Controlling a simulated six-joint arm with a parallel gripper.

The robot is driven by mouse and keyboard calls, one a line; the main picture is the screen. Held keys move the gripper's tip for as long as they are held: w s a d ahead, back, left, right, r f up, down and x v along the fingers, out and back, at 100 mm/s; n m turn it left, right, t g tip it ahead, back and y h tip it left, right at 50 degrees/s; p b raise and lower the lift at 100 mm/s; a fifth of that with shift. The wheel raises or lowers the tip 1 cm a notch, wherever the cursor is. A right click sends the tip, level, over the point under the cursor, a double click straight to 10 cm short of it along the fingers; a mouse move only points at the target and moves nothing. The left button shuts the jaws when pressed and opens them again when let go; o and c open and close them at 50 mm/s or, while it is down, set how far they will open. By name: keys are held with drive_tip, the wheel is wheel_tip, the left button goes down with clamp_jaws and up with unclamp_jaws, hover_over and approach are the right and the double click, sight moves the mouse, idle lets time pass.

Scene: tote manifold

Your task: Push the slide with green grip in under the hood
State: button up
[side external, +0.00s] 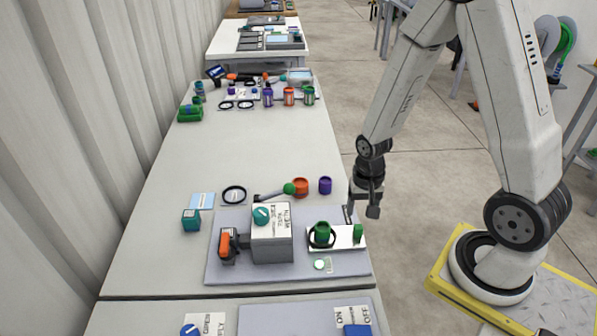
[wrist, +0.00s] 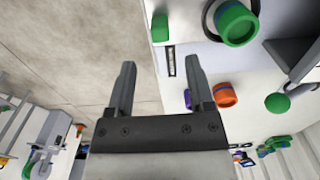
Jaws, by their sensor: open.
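The slide (side external: 343,243) is a white plate lying to the right of the hood (side external: 272,245), a grey box with a teal knob on top. The slide carries an upright green grip (side external: 358,234) at its right end. A green cup (side external: 322,231) stands in a dark ring on it. My gripper (side external: 362,214) is above and behind the grip, near the table's right edge, apart from it. In the wrist view my gripper (wrist: 162,66) is open and empty, with the green grip (wrist: 160,28) beyond the fingertips.
An orange-handled valve (side external: 225,244) stands left of the hood on the grey base board (side external: 290,280). An orange cup (side external: 301,187), a purple cup (side external: 325,185) and a green-ended dark tool (side external: 275,193) are behind. The table's middle is clear.

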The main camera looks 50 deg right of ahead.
sight(359, 226)
drive_tip(key=shift+f, duration=3.7)
clamp_jaws()
